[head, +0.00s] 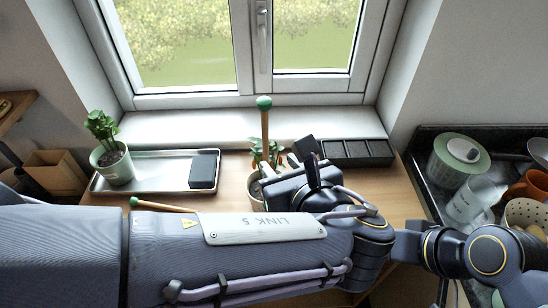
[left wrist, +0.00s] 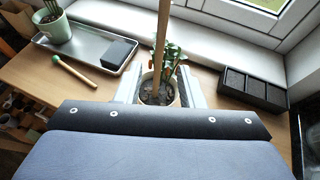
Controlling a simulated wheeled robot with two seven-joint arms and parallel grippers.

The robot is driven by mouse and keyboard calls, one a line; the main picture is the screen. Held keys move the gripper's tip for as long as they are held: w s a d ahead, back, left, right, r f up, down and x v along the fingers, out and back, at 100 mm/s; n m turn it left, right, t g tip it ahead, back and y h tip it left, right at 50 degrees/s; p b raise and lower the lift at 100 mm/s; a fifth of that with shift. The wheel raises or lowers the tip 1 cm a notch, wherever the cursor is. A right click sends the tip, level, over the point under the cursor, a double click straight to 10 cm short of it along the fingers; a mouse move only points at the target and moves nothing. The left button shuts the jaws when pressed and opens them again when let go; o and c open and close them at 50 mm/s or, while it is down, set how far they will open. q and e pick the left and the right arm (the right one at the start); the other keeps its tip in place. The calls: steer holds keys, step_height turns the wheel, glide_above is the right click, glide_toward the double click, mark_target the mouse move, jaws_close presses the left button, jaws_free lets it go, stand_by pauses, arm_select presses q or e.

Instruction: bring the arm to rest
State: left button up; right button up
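My left arm crosses the head view from the left. Its gripper (head: 305,165) is over the table near a small potted plant (head: 256,190). In the left wrist view its two pale fingers (left wrist: 165,92) are apart, with the plant pot (left wrist: 157,93) showing between them. I cannot tell if they touch the pot. A wooden stick with a green ball top (head: 264,103) stands upright at that pot. Dark links of another arm of mine show at the lower right in the head view; its fingertips are hidden.
A metal tray (head: 150,182) at the left holds a potted plant (head: 110,160) and a black block (head: 204,170). A green-tipped stick (head: 150,205) lies in front. A black compartment box (head: 357,153) stands by the sill. Crockery fills the sink area (head: 425,160) at right.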

arm_select(q)
steer(key=shift+v, duration=0.8)
steer(key=a+f+n+g+h, duration=0.1)
steer(key=a+f+n+g, duration=0.3)
steer(key=a+n, duration=0.3)
steer(key=a+f+n+g, duration=0.3)
steer(key=a+n+g, duration=0.15)
steer(key=a, duration=0.55)
steer(key=s+a+f+n+t+h, duration=0.1)
steer(key=s+a+f+n+h, duration=0.1)
steer(key=n, duration=0.9)
steer(key=s+a+f+n+h, duration=0.2)
steer(key=s+a+n+h, duration=0.2)
steer(key=n, duration=0.7)
steer(key=s+h, duration=0.1)
steer(key=s, duration=0.1)
steer(key=shift+s+a+t, duration=0.35)
steer(key=shift+s+a, duration=0.05)
